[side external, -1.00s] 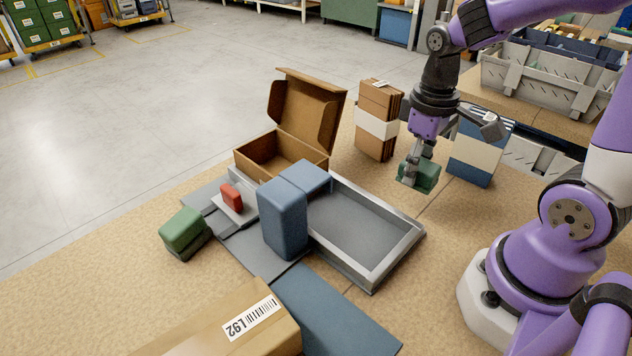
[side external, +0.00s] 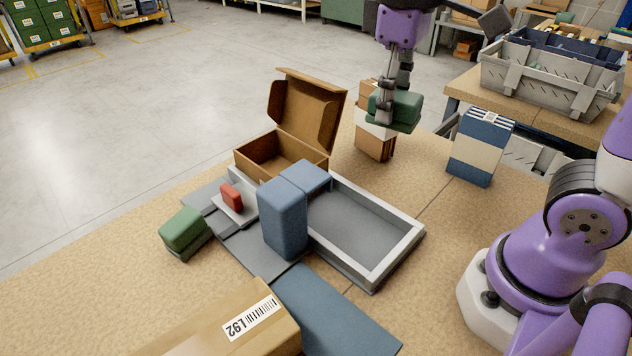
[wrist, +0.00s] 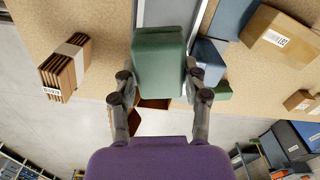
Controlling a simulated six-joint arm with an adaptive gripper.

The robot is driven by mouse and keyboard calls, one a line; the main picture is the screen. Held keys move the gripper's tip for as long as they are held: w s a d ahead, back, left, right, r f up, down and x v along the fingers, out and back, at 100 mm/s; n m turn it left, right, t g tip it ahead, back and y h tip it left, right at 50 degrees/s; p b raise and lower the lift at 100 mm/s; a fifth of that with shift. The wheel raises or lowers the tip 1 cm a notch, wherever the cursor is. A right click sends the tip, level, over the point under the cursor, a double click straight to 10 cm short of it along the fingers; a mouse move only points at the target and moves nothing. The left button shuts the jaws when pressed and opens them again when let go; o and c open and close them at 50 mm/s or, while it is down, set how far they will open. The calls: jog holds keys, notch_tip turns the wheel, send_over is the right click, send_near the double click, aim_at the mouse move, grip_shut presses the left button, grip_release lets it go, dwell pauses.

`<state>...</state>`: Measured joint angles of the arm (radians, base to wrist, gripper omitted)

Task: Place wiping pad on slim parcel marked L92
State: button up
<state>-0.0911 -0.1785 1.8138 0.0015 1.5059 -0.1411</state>
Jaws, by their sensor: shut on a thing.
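My gripper (side external: 387,100) is shut on a dark green wiping pad (side external: 405,112), held in the air in front of the banded brown cardboard stack in the side view. In the wrist view, the pad (wrist: 158,62) sits between the two fingers of my gripper (wrist: 160,92). The slim brown parcel marked L92 (side external: 275,335) lies at the near edge of the side view, its white label facing up. The parcel (wrist: 275,35) is at the upper right in the wrist view. Its top looks bare, and part is cut off in the side view.
A grey tray (side external: 385,270), an upright blue block (side external: 283,222), a blue sheet (side external: 335,320) and an open cardboard box (side external: 255,152) stand between pad and parcel. A second green block (side external: 182,230) and a red block (side external: 232,197) are left. A blue-and-cream stack (side external: 478,150) stands right.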

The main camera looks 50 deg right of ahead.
jog(key=w+a+r+n, duration=0.1)
jog(key=w+a+n, duration=0.3)
jog(key=a, duration=0.4)
jog(key=n, duration=1.1)
send_over(203, 350)
notch_tip(203, 350, down, 3)
notch_tip(203, 350, down, 12)
jog(key=shift+f, duration=0.15)
jog(key=o, duration=1.1)
jog(key=shift+o, duration=0.2)
